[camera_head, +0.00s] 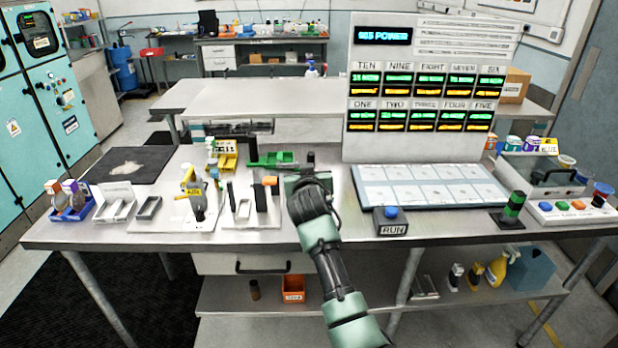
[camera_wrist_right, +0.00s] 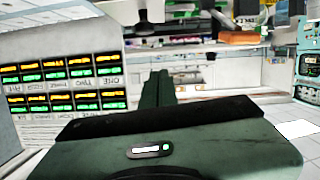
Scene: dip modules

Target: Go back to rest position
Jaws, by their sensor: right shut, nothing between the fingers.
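My right arm reaches up from the bottom middle of the head view, over the workbench (camera_head: 330,228). My right gripper (camera_head: 308,160) is at the far end of this arm, above the middle of the bench, mostly hidden behind its own wrist. In the right wrist view, the dark green fingers of the right gripper (camera_wrist_right: 158,88) are together with nothing seen between them. My left arm and left gripper do not show in either view.
A white stand with an orange-topped tool (camera_head: 270,181) is close to the wrist. Right of the arm are the RUN button box (camera_head: 391,221), a blue-edged panel (camera_head: 440,209) and a tall display board (camera_head: 425,142).

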